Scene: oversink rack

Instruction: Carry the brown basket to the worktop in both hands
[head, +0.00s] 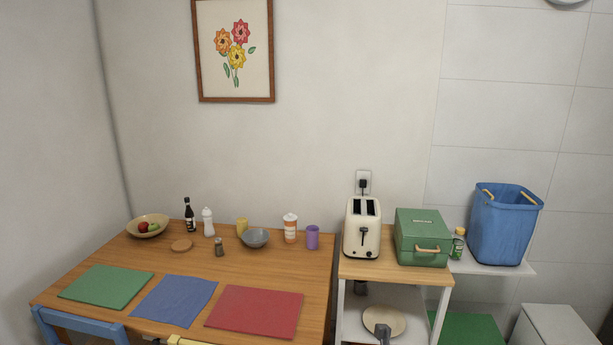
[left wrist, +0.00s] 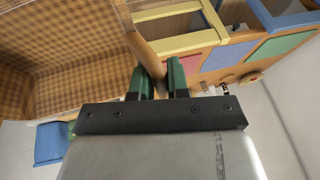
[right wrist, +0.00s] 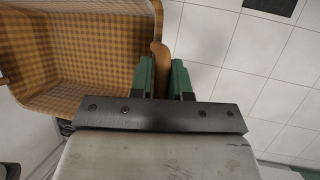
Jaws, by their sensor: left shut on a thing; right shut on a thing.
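The brown basket (left wrist: 62,50) has a woven check pattern and shows in the left wrist view, with its inside empty where I can see it. It also fills the upper left of the right wrist view (right wrist: 80,60). My left gripper (left wrist: 158,82) is shut on a tan handle at the basket's side. My right gripper (right wrist: 160,78) is shut on the handle at the other side. The basket and both grippers are out of the head view. A wooden table (head: 260,268) and a small wooden-topped stand (head: 390,270) show in the head view; I cannot tell which is the worktop.
The table holds green, blue and red mats (head: 255,312), a fruit bowl (head: 148,226), a grey bowl (head: 255,238) and bottles. The stand bears a toaster (head: 362,228) and a green box (head: 422,238). A blue basket (head: 503,225) stands on a white shelf. Chairs (left wrist: 180,42) line the table.

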